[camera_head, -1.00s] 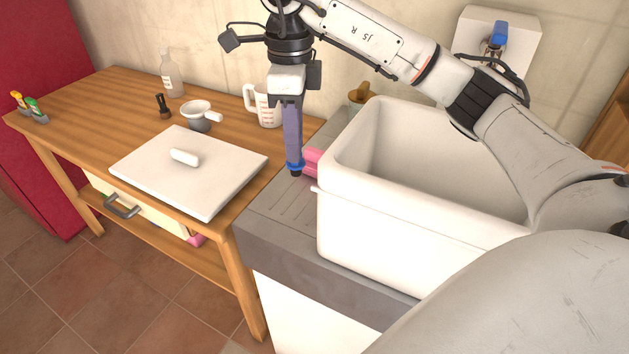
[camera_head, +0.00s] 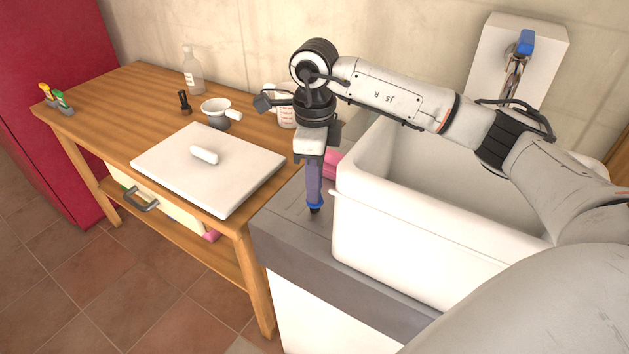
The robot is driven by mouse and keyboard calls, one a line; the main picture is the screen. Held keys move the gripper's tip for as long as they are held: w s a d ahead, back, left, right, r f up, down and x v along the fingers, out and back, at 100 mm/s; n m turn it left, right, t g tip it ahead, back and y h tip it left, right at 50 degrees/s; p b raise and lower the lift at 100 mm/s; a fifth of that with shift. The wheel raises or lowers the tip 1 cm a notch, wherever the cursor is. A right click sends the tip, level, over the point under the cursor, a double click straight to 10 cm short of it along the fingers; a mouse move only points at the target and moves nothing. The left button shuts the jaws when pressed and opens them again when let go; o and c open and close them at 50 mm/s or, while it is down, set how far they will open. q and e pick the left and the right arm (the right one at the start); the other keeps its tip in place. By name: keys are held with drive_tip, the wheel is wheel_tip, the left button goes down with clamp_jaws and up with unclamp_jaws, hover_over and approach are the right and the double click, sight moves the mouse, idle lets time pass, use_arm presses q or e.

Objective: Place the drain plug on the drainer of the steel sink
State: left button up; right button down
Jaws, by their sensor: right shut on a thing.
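My right gripper (camera_head: 314,203) points straight down and is shut. A small dark thing, taken as the drain plug (camera_head: 315,211), shows at its fingertips; most of it is hidden by the fingers. The gripper is over the grey grooved drainer (camera_head: 278,226) of the steel sink, near its front edge and just left of a white tub. The plug is at or very close to the drainer's surface; I cannot tell whether it touches. My left gripper is not in view.
The white tub (camera_head: 430,235) covers the sink's right part. A pink thing (camera_head: 333,163) lies behind the gripper, against the tub. The wooden table (camera_head: 150,120) at left holds a white board (camera_head: 165,165), a strainer (camera_head: 217,110), a bottle (camera_head: 194,75) and a measuring jug (camera_head: 287,112).

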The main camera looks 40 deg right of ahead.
drive_tip(key=shift+f, duration=0.2)
drive_tip(key=c, duration=1.6)
unclamp_jaws()
drive_tip(key=shift+r, duration=0.1)
wheel_tip(320, 180, up, 12)
drive_tip(key=shift+r, duration=0.2)
